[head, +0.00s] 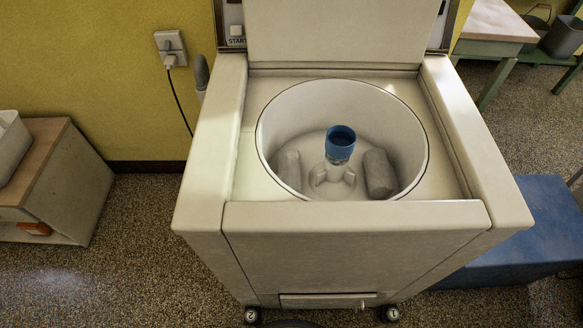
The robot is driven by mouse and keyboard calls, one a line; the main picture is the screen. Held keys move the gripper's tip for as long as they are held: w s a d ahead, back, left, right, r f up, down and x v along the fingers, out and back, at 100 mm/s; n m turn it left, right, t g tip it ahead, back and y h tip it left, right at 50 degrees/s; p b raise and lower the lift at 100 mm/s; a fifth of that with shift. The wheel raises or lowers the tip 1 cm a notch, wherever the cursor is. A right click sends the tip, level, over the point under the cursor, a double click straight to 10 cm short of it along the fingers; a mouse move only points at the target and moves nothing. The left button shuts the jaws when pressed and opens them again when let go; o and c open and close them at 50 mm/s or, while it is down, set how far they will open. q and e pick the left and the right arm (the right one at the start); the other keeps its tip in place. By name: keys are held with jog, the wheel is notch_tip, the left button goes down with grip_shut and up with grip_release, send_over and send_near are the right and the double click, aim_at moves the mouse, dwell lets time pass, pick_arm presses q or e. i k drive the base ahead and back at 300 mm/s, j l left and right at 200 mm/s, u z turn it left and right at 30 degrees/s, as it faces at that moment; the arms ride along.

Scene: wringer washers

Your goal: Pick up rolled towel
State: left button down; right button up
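Two grey rolled towels lie inside the round white tub of the open-topped washer (355,248). One rolled towel (379,174) is at the right side of the tub (285,125), leaning near its wall. The other rolled towel (289,169) is at the left wall, its lower part partly hidden by the front rim. Between them stands the agitator (331,178) with a blue cup-like top (340,141). Neither of my grippers is in view.
The washer lid (338,30) stands raised at the back. A cabinet (62,185) is on the left, a blue low block (545,225) on the right, and a table (495,22) at the back right. A wall outlet (171,46) holds a plugged cord. Speckled floor is clear at left.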

aim_at(289, 172)
jog(key=k+j+z, duration=0.1)
jog(key=k+z, duration=0.4)
jog(key=k, duration=0.15)
jog(key=k+l+z, duration=0.1)
jog(key=k+z, duration=0.35)
jog(key=k, duration=0.15)
